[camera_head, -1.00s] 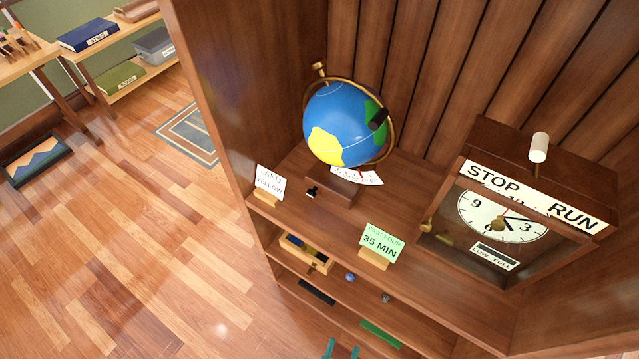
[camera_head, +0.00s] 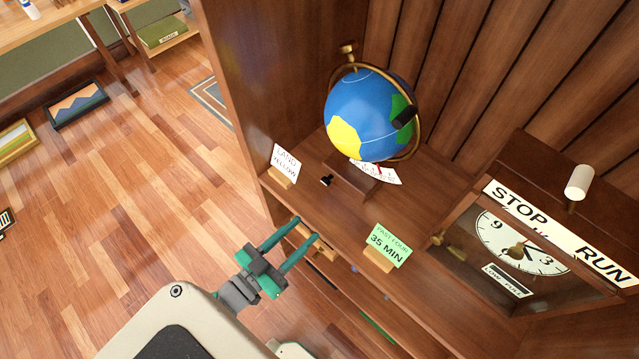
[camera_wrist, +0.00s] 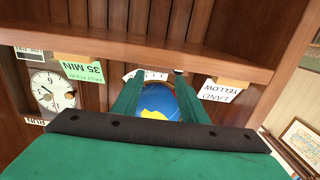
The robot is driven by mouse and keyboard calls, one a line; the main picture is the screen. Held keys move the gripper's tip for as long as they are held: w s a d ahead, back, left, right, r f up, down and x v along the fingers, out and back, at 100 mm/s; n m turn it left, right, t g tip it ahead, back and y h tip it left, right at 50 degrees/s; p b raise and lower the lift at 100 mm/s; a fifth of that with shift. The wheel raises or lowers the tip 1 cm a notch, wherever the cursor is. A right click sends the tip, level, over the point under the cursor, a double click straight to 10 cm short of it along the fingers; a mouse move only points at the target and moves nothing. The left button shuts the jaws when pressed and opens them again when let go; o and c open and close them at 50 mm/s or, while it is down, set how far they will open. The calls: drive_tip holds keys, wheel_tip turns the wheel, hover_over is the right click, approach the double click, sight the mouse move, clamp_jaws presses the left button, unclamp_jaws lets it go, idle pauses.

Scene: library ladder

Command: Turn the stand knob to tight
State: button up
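The blue globe (camera_head: 362,112) with yellow and green land stands on a wooden stand (camera_head: 352,184) on the cabinet's upper shelf. A small black knob (camera_head: 326,181) with a light tip sticks out of the stand's front. A black grip (camera_head: 404,117) and a brass knob (camera_head: 347,47) sit on the globe's ring. My gripper (camera_head: 304,231) is open and empty, in front of the shelf and below the knob's level in the picture. In the wrist view the globe (camera_wrist: 158,103) shows between the open fingers (camera_wrist: 159,80). The knob's tight or loose marking cannot be read.
A LAND YELLOW card (camera_head: 285,161) stands left of the globe stand. A green 35 MIN card (camera_head: 387,246) stands to its right. A clock case (camera_head: 520,255) with STOP and RUN marks fills the right. Lower shelves hold small items. Open floor lies left.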

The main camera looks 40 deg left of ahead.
approach(324, 183)
drive_tip(key=w, duration=0.8)
drive_tip(key=shift+w+d, duration=0.3)
drive_tip(key=shift+d, duration=0.05)
clamp_jaws()
